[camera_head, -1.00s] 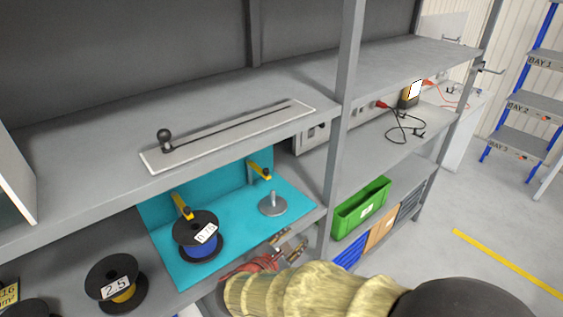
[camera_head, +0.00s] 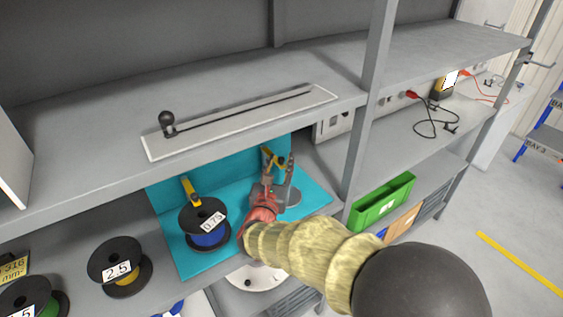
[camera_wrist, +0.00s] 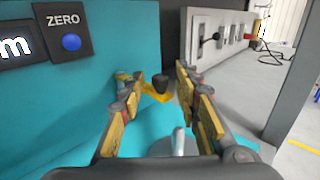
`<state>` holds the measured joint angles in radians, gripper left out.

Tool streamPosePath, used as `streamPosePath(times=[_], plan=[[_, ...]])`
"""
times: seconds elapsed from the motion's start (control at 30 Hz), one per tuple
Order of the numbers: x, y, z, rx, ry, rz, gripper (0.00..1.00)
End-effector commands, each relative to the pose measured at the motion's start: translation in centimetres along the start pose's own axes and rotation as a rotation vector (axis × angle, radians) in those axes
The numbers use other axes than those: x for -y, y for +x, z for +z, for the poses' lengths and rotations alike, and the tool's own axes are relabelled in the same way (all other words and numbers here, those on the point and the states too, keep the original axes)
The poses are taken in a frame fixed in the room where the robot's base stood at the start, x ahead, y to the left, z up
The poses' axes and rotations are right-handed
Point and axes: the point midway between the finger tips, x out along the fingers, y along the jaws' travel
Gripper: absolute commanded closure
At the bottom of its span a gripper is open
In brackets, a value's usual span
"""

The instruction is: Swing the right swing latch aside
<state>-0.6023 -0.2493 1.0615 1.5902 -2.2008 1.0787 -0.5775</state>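The right swing latch (camera_head: 270,158) is a yellow arm on the turquoise back panel, partly hidden by my gripper in the head view. In the wrist view the yellow latch (camera_wrist: 153,93) has a black knob (camera_wrist: 160,83) at its end. My gripper (camera_head: 279,165) is in front of the latch; in the wrist view it (camera_wrist: 157,80) is open, with a finger on each side of the knob. No contact can be made out. The left swing latch (camera_head: 190,190) is yellow too, above the blue reel (camera_head: 205,225).
A metal disc with an upright spindle (camera_wrist: 178,143) is below my gripper. The grey shelf with a slotted white plate (camera_head: 235,120) is above the turquoise bay. A shelf post (camera_head: 370,110) stands to the right. A green crate (camera_head: 383,203) is beyond it.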

Motion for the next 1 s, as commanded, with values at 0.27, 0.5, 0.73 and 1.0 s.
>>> streamPosePath(times=[0.27, 0.5, 0.73, 1.0], plan=[[0.0, 1.6, 0.0, 0.0, 0.002, -0.001, 0.67], [0.0, 1.6, 0.0, -0.001, 0.002, 0.0, 0.69], [0.0, 1.6, 0.0, -0.001, 0.002, 0.0, 0.83], [0.0, 1.6, 0.1, 0.0, 0.002, 0.0, 0.98]])
